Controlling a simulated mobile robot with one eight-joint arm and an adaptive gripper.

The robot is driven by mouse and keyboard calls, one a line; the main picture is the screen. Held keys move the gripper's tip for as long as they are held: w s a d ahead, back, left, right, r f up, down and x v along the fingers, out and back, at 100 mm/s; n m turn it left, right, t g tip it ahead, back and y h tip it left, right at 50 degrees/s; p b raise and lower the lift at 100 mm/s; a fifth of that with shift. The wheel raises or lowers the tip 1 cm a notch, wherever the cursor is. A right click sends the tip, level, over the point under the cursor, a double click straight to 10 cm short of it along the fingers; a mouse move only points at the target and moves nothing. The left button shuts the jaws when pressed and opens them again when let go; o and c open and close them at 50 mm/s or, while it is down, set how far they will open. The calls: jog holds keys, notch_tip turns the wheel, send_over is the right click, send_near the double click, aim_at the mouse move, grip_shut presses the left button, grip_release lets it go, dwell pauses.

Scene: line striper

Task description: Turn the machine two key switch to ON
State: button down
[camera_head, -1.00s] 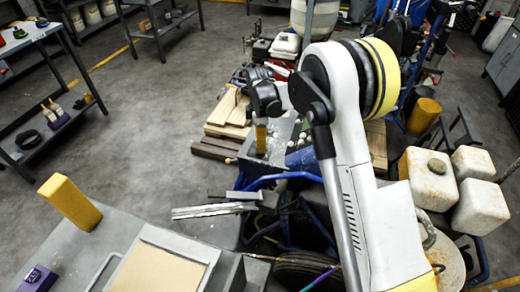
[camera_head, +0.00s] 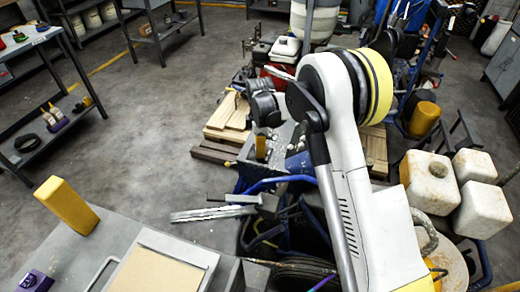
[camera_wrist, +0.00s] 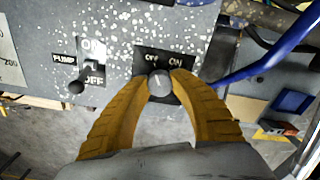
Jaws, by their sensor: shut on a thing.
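The key switch (camera_wrist: 160,86) shows in the wrist view as a small grey knob on a black plate (camera_wrist: 178,62) with OFF at left and ON at right. The plate is on a grey, white-speckled panel (camera_wrist: 125,25). My gripper (camera_wrist: 160,78) has its two yellow fingers closed around the knob, one on each side. The knob's exact pointing direction is hard to read, as the fingertips cover its sides. In the head view my gripper (camera_head: 261,148) is small, above the grey machine, and the switch cannot be made out there.
Left of the switch in the wrist view is a PUMP toggle lever (camera_wrist: 78,86) with ON and OFF labels. A blue tube (camera_wrist: 265,58) runs close on the right. In the head view, a yellow block (camera_head: 68,205) stands on the grey surface at left, with open floor beyond.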

jog(key=shift+m, duration=0.3)
jog(key=m, duration=0.5)
jog(key=shift+m+p, duration=0.35)
jog(key=shift+m, duration=0.05)
jog(key=m, duration=0.5)
jog(key=shift+m, duration=0.3)
jog(key=c, duration=1.1)
grip_release()
jog(key=shift+o, duration=0.2)
notch_tip(320, 180, up, 12)
